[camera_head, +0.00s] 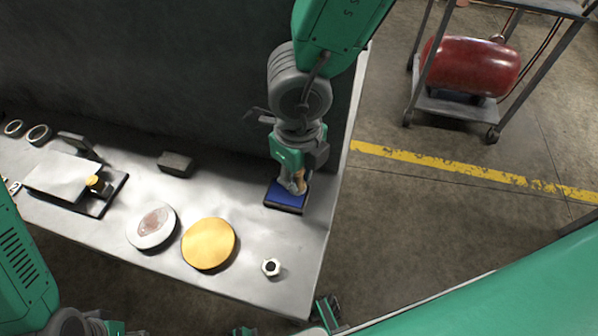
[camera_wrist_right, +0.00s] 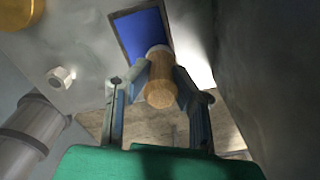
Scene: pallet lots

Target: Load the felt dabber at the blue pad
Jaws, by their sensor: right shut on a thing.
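The felt dabber has a wooden handle (camera_head: 300,178) and a pale tip. My right gripper (camera_head: 293,176) is shut on it, over the blue pad (camera_head: 281,199) near the bench's right end. In the right wrist view the dabber (camera_wrist_right: 160,90) sits between both fingers, and its pale end overlaps the lower edge of the blue pad (camera_wrist_right: 142,35). The pad has a dark rim. I cannot tell whether the tip touches the pad. Part of my left arm shows at the lower left; its gripper is not visible.
On the metal bench (camera_head: 300,240) are a gold disc (camera_head: 209,243), a pale disc with a reddish patch (camera_head: 151,225), a hex nut (camera_head: 271,267), a dark block (camera_head: 175,164), a plate with a brass knob (camera_head: 94,183) and two rings. A dark panel stands behind. A cart holds a red tank (camera_head: 470,65).

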